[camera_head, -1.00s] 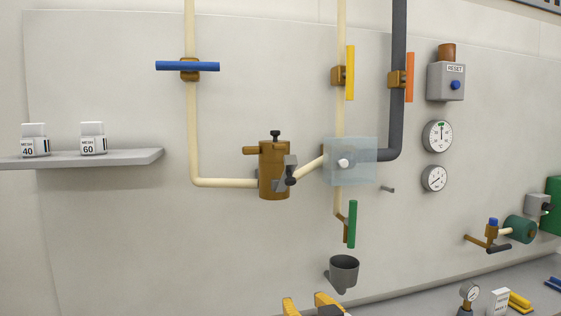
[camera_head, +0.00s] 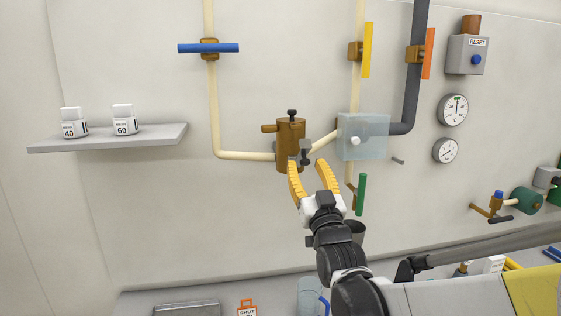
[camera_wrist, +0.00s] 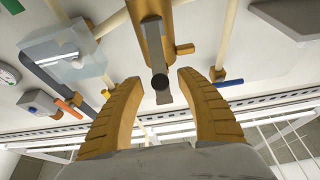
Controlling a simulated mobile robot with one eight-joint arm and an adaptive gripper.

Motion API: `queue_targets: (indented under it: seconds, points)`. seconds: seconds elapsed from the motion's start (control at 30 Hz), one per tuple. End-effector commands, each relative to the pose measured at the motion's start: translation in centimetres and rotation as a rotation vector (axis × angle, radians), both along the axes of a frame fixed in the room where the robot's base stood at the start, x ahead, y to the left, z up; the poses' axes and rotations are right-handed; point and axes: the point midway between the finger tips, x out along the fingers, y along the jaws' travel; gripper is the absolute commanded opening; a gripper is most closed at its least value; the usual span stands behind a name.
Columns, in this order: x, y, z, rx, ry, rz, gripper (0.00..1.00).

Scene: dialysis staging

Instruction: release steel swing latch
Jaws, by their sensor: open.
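The steel swing latch (camera_head: 305,151) is a small grey piece with a dark round knob, on the side of a brown filter housing (camera_head: 288,135) fixed to the wall. My gripper (camera_head: 307,170) is open, its yellow fingers pointing up at the lower part of the housing. In the wrist view the latch (camera_wrist: 151,40) and its dark knob (camera_wrist: 160,82) show between the two fingertips of my gripper (camera_wrist: 159,80), and neither finger visibly touches them. The depth gap cannot be told. The housing (camera_wrist: 165,14) is partly hidden behind the latch.
A clear box (camera_head: 362,145) covers a white knob right of the housing. A green lever (camera_head: 361,193) hangs below it, close to my right finger. A cream pipe (camera_head: 245,156) enters from the left.

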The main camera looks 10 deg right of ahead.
Motion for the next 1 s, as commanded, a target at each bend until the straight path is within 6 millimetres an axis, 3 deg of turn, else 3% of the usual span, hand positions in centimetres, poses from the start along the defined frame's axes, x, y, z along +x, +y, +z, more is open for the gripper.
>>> queue_targets:
  seconds: [0.13, 0.43, 0.6, 0.87, 1.0]
  points:
    - [1.1, 0.0, 0.5, 0.000, 0.000, 0.000, 0.44]
    - [1.3, 0.0, 0.6, 0.000, 0.001, 0.000, 0.44]
    - [1.3, 0.0, 0.6, 0.000, 0.001, 0.000, 0.00]
    - [1.3, 0.0, 0.5, 0.000, 0.001, 0.000, 0.00]
    - [0.9, 0.0, -0.8, 0.000, 0.001, 0.000, 0.00]
